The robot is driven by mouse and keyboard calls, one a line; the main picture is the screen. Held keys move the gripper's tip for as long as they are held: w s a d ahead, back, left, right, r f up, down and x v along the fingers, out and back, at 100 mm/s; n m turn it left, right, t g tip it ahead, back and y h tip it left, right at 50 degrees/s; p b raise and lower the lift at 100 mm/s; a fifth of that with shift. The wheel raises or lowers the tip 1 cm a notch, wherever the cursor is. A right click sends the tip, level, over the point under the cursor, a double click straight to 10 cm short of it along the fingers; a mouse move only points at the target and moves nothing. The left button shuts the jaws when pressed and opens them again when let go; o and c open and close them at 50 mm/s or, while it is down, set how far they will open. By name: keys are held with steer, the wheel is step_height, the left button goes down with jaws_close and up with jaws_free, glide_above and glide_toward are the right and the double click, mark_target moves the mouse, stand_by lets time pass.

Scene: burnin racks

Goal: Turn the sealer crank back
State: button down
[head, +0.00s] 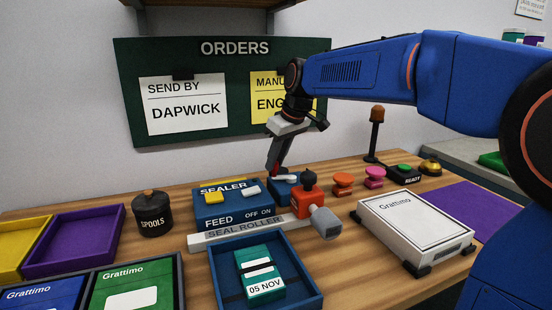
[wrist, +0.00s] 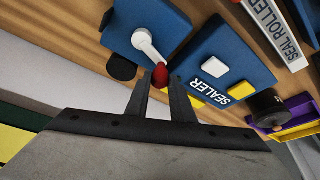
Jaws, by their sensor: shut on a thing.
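The blue sealer (head: 235,212) stands on the wooden table, with a yellow and a white block on its top and the words FEED and OFF ON on its front. Its crank, a white arm (head: 286,179) on a blue block at the right, shows more clearly in the wrist view (wrist: 147,44). The arm ends in a red knob (wrist: 160,74), which points toward my gripper (wrist: 162,82). My gripper is shut on the red knob, its two dark fingers at either side of it. In the head view my gripper (head: 277,170) reaches down behind the sealer.
A blue tray (head: 222,285) in front holds a teal packet. Orange (head: 343,181) and pink (head: 375,175) buttons, a lamp post (head: 375,135) and a white Grattimo box (head: 415,222) stand to the right. The ORDERS board (head: 190,60) hangs behind.

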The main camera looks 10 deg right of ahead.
steer(key=shift+s+d+n+g+y, duration=0.1)
steer(key=shift+s+n+g+y, duration=0.2)
steer(key=shift+n, duration=0.65)
steer(key=shift+s+d+n+g+y, duration=0.1)
steer(key=shift+s+n+g, duration=0.3)
steer(key=shift+n, duration=0.55)
steer(key=shift+s, duration=0.1)
steer(key=c, duration=1.5)
jaws_free()
steer(key=shift+c, duration=0.2)
steer(key=v, duration=1.7)
steer(key=shift+s, duration=0.2)
steer(key=shift+d, duration=0.15)
